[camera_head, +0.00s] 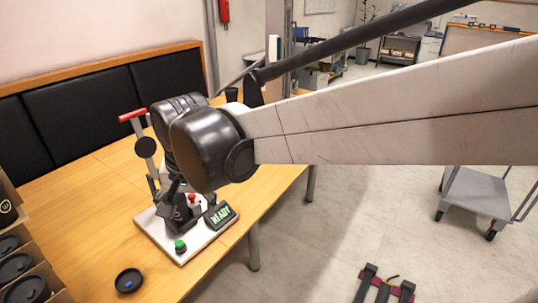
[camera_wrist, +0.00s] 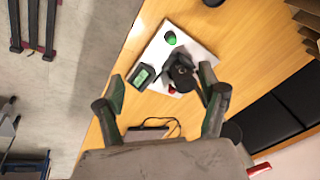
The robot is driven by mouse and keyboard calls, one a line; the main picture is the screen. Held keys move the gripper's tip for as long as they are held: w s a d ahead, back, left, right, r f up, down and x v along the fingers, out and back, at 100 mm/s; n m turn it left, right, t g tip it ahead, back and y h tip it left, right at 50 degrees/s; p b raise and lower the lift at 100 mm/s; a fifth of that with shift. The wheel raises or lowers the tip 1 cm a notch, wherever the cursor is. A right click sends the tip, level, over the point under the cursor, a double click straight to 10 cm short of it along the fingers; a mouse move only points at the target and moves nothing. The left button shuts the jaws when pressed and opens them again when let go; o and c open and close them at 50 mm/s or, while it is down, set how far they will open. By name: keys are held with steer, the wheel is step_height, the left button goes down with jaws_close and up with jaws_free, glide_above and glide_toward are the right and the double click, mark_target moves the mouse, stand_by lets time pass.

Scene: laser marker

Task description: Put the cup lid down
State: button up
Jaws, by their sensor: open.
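A black cup lid (camera_head: 128,280) with a blue mark lies flat on the wooden table, near its front edge. A dark piece at the top edge of the wrist view (camera_wrist: 213,2) appears to be the same lid, mostly cut off. My gripper (camera_wrist: 162,84) is open, with its fingers well apart, above the laser marker's white base plate (camera_wrist: 204,50). I see nothing held between the fingers. A black fixture with a round top (camera_wrist: 182,72) stands on the plate beyond them. In the head view my arm hides most of the gripper and part of the marker.
The base plate carries a green button (camera_head: 180,246), a red button (camera_head: 192,198) and a READY display (camera_head: 220,215). A red-handled lever (camera_head: 132,115) rises beside my wrist. A box (camera_head: 60,296) of black lids stands at the left. Table around the loose lid is clear.

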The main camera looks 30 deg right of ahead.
steer(key=s+d+n+t+h, duration=0.1)
steer(key=s+d+n+t, duration=0.3)
steer(key=s+d, duration=0.8)
steer(key=shift+d+f, duration=0.2)
steer(key=shift+d, duration=0.95)
